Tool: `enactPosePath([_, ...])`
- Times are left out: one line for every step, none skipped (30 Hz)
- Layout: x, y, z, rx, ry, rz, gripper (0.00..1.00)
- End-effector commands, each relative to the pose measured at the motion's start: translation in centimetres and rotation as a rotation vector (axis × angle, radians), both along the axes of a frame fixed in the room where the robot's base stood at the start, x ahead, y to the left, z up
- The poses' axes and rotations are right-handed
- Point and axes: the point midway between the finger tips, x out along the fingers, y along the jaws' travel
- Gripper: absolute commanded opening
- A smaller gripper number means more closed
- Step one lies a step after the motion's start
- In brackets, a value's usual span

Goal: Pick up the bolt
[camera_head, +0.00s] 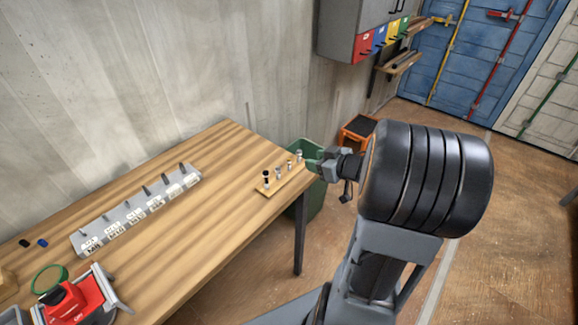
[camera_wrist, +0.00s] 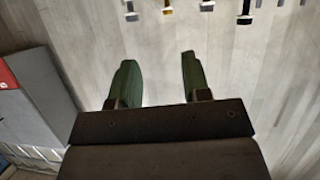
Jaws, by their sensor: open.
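A small wooden rack (camera_head: 285,183) sits near the right end of the wooden table. Several small upright pieces stand in it: a black-topped one (camera_head: 266,178) at the left and grey or silver ones (camera_head: 299,156) to the right. I cannot tell which is the bolt. My gripper (camera_head: 313,165) is just right of the rack.
A grey labelled strip with pegs (camera_head: 140,212) lies along the table (camera_head: 215,225), with a red device (camera_head: 72,300) at the near left. A green bin (camera_head: 316,200) stands by the table's right end.

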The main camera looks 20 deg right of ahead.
Motion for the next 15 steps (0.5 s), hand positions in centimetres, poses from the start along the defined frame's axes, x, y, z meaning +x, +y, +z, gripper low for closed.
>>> enactPosePath([-0.1,0.1,-0.5,0.02,0.005,0.02,0.44])
enactPosePath([-0.1,0.3,-0.7,0.029,0.006,0.031,0.44])
enactPosePath([0.2,0.6,-1.1,0.039,0.009,0.042,0.44])
enactPosePath([0.4,0.8,-1.3,0.044,0.01,0.048,0.44])
enactPosePath([0.8,1.1,-1.5,0.048,0.011,0.053,0.44])
enactPosePath([1.4,1.4,-1.8,0.05,0.011,0.056,0.44])
enactPosePath([1.9,1.7,-2.1,0.05,0.011,0.058,0.44])
enactPosePath([2.4,1.8,-2.3,0.05,0.011,0.057,0.44])
enactPosePath([3.0,2.1,-2.5,0.05,0.011,0.058,0.44])
enactPosePath([3.4,2.3,-2.7,0.05,0.011,0.056,0.44])
enactPosePath([3.8,2.5,-2.9,0.048,0.011,0.057,0.44])
enactPosePath([4.3,2.8,-3.1,0.049,0.011,0.055,0.44])
enactPosePath([4.7,2.9,-3.3,0.047,0.01,0.056,0.44])
enactPosePath([5.1,3.0,-3.4,0.047,0.01,0.055,0.44])
enactPosePath([5.5,3.2,-3.6,0.047,0.009,0.053,0.44])
